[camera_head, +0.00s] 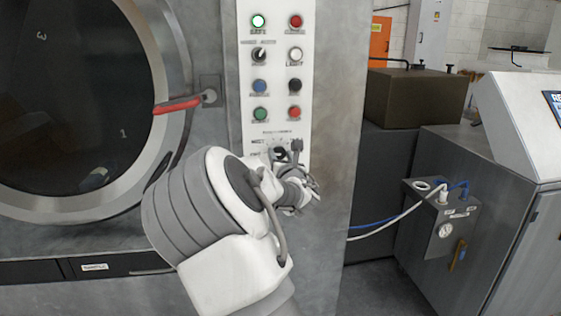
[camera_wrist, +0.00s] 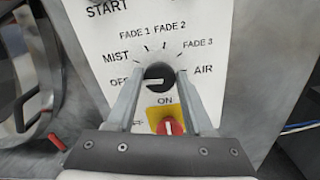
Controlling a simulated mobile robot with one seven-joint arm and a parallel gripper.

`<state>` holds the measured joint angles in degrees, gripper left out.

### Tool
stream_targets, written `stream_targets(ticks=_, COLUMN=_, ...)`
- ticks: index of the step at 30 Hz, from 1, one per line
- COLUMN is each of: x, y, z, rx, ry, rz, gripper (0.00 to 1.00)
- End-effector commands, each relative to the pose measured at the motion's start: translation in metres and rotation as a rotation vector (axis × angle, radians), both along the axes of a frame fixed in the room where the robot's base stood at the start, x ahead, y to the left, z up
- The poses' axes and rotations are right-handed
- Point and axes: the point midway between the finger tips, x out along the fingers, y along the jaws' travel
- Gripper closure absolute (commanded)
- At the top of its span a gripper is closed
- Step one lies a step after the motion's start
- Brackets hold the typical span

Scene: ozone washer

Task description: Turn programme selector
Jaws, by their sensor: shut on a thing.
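The programme selector (camera_wrist: 159,72) is a round black knob on the white panel. Around it are the printed labels OFF, MIST, FADE 1, FADE 2, FADE 3 and AIR. Its pale mark lies toward the left, about level with OFF. My gripper (camera_wrist: 159,80) is shut on the knob, with one finger at its left side and one at its right. In the head view my gripper (camera_head: 288,156) is at the lower part of the panel, and my wrist partly hides that area.
A red rotary switch (camera_wrist: 170,127) on a yellow plate sits just below the selector, between my fingers. Several buttons and a lit green lamp (camera_head: 258,21) are higher on the panel (camera_head: 306,77). A red door handle (camera_head: 178,105) sticks out at the left.

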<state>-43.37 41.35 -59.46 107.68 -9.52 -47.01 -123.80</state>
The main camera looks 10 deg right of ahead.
Motion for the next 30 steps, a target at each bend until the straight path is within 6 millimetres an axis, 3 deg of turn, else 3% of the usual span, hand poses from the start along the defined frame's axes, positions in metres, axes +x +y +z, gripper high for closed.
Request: stream_targets(ticks=30, x=-0.0004, y=-0.0044, z=-0.0059, rx=0.967, ry=-0.004, rz=0.0, gripper=1.0)
